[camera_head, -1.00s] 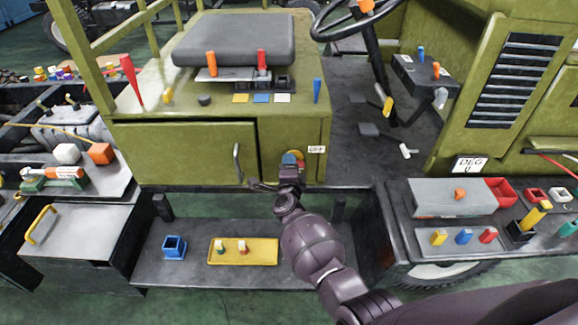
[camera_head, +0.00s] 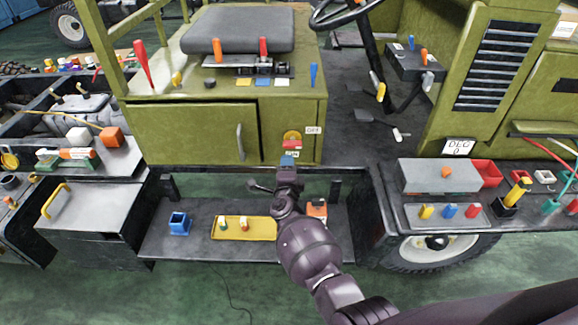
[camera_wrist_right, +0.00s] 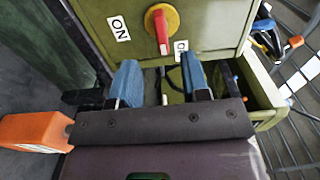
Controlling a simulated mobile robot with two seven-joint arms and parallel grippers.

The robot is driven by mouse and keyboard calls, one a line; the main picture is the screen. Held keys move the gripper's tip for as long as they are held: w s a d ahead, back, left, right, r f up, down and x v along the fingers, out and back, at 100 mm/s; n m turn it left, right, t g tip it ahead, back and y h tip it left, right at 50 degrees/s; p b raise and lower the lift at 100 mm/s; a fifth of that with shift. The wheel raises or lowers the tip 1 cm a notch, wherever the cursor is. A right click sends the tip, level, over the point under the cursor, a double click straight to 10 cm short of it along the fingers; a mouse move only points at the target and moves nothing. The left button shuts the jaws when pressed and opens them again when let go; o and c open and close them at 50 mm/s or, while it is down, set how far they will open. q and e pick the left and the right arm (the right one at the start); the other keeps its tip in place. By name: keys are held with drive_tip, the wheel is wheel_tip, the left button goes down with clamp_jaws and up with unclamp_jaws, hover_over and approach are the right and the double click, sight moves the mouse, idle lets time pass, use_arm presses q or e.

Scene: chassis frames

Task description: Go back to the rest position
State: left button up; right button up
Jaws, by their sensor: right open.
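My right gripper (camera_head: 287,162) is in front of the olive cabinet, just below a yellow round switch with a red handle (camera_head: 292,141). In the right wrist view its two blue fingertips (camera_wrist_right: 158,82) are apart, with nothing between them. The red switch handle (camera_wrist_right: 161,32) stands just beyond the fingertips, apart from them, between an ON label (camera_wrist_right: 119,28) and a second label partly hidden by a finger. My right arm comes in from the bottom right. My left gripper is not in view.
Below the cabinet is a dark shelf with a blue open box (camera_head: 179,224), a yellow tray (camera_head: 228,237) and an orange object (camera_head: 317,209). To the right, a fender carries a grey box (camera_head: 438,176) and several coloured blocks. A steering wheel (camera_head: 345,12) stands above.

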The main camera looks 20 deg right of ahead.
drive_tip(key=shift+s+a, duration=0.1)
drive_tip(key=shift+s, duration=0.25)
idle(0.3)
wheel_tip(320, 180, up, 7)
drive_tip(key=s+n+t+y, duration=0.15)
drive_tip(key=n+y, duration=0.45)
drive_tip(key=n, duration=0.7)
drive_tip(key=s+d+f+n+g, duration=0.2)
drive_tip(key=s+d+f+n, duration=0.1)
drive_tip(key=s, duration=0.8)
drive_tip(key=s+d+f+n+g, duration=0.2)
drive_tip(key=s+d+f+n, duration=0.1)
drive_tip(key=s, duration=0.9)
drive_tip(key=s+d+f+n+g+h, duration=0.1)
drive_tip(key=s+d+f+n+g, duration=0.2)
drive_tip(key=s, duration=0.8)
wheel_tip(320, 180, down, 4)
drive_tip(key=shift+s+d+f, duration=0.1)
drive_tip(key=shift+s+d, duration=0.2)
drive_tip(key=shift+d, duration=0.7)
